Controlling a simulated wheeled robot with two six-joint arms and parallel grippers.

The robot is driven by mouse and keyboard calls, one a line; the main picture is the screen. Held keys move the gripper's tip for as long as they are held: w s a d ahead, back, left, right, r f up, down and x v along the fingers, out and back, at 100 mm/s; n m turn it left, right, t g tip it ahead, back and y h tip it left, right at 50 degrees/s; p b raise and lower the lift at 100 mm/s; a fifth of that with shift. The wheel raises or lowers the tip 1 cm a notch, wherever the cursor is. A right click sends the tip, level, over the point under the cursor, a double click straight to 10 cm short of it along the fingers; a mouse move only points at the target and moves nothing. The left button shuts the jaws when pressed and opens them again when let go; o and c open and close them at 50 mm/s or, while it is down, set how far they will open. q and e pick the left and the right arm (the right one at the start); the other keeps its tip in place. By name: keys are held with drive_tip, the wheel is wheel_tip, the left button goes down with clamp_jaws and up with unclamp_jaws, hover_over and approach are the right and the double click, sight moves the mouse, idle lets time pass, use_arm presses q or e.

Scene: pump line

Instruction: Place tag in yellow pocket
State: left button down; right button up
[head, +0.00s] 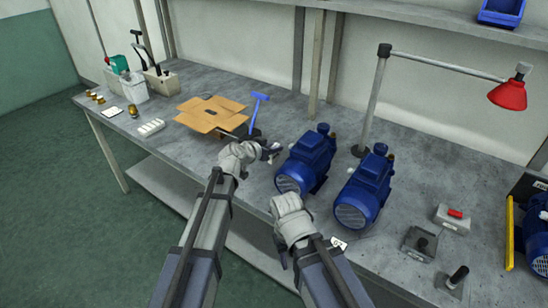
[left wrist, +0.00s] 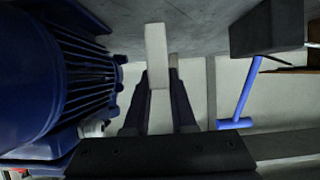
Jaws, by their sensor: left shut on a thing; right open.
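My left gripper (head: 270,152) is above the bench, left of the nearer-left blue pump (head: 308,160). It is shut on a narrow pale piece, which shows between the dark fingers in the left wrist view (left wrist: 157,55); I take it for the tag, but no writing is readable. My right gripper (head: 291,207) is open, lower in the head view, in front of the two pumps; its fingertips are mostly hidden. A white label with dark marks (head: 338,243) lies by the right arm. A yellow upright strip (head: 510,232) stands at the far right; I cannot tell whether it is the pocket.
A second blue pump (head: 364,190) stands right of the first. A blue T-handled tool (head: 257,108) and an open cardboard box (head: 211,113) are behind my left gripper. A red lamp (head: 508,94) overhangs the right side. Small grey devices (head: 420,243) sit at front right.

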use_arm(q)
drive_tip(key=shift+f+b, duration=0.85)
drive_tip(key=shift+f, duration=0.5)
use_arm(e)
drive_tip(key=shift+f, duration=1.35)
use_arm(q)
drive_tip(key=shift+f, duration=0.2)
drive_tip(key=c, duration=0.7)
unclamp_jaws()
drive_tip(key=shift+c, duration=0.2)
use_arm(e)
drive_tip(key=shift+f, duration=0.15)
use_arm(q)
drive_tip(key=shift+r, duration=0.15)
drive_tip(key=shift+s+a+r, duration=0.15)
drive_tip(key=shift+s+r, duration=0.05)
drive_tip(key=shift+r, duration=0.05)
drive_tip(key=p+v, duration=0.5)
drive_tip(key=v, duration=0.6)
drive_tip(key=shift+s, duration=0.2)
use_arm(e)
wheel_tip(320, 180, up, 6)
drive_tip(key=shift+f, duration=0.2)
